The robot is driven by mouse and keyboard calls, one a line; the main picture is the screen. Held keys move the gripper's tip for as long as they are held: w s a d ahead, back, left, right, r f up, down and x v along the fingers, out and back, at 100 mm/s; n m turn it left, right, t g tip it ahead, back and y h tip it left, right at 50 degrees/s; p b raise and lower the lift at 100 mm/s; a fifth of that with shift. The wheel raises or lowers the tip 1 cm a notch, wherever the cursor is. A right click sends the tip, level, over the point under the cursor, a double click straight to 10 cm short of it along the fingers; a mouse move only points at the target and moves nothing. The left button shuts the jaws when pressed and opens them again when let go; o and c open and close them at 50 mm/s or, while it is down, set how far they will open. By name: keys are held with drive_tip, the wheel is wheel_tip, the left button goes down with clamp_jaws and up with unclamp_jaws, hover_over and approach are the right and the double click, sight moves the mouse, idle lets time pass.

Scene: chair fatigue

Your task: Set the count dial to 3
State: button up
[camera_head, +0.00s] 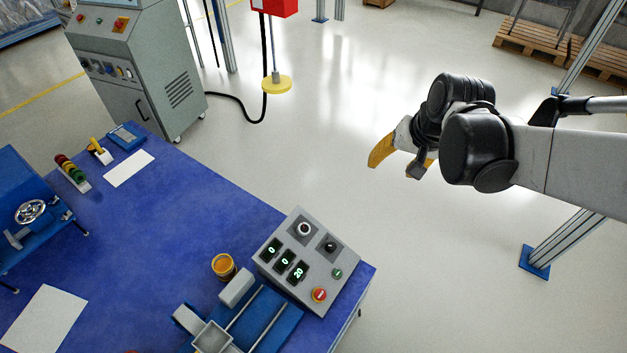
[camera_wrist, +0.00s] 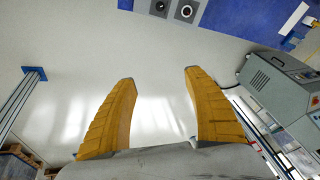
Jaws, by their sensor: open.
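A grey control box (camera_head: 284,248) sits on the near right corner of the blue table. It carries two dials: a white-ringed dial (camera_head: 304,229) and a black dial (camera_head: 330,246). Its displays (camera_head: 285,262) read 0, 0 and 20. I cannot tell which dial is the count dial. In the wrist view both dials, one left (camera_wrist: 159,7) and one right (camera_wrist: 186,10), show at the top edge. My gripper (camera_head: 392,170) is open and empty, over the floor, up and right of the box. Its yellow fingers are wide apart in the wrist view (camera_wrist: 160,76).
The box also has a green button (camera_head: 337,273) and a red button (camera_head: 319,294). An orange-topped cylinder (camera_head: 224,266) and a blue fixture with grey blocks stand left of it on the blue table (camera_head: 170,215). A grey cabinet (camera_head: 140,70) stands behind.

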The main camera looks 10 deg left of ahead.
drive_tip(key=w+a+f+g, duration=0.1)
drive_tip(key=w+a+f, duration=0.3)
drive_tip(key=a+f, duration=0.25)
drive_tip(key=n+g+y, duration=0.1)
drive_tip(key=g+y, duration=0.1)
drive_tip(key=g, duration=0.1)
approach(305, 228)
drive_tip(key=b+x, duration=0.5)
drive_tip(key=x, duration=0.5)
drive_tip(key=shift+a, duration=0.1)
drive_tip(key=c, duration=1.2)
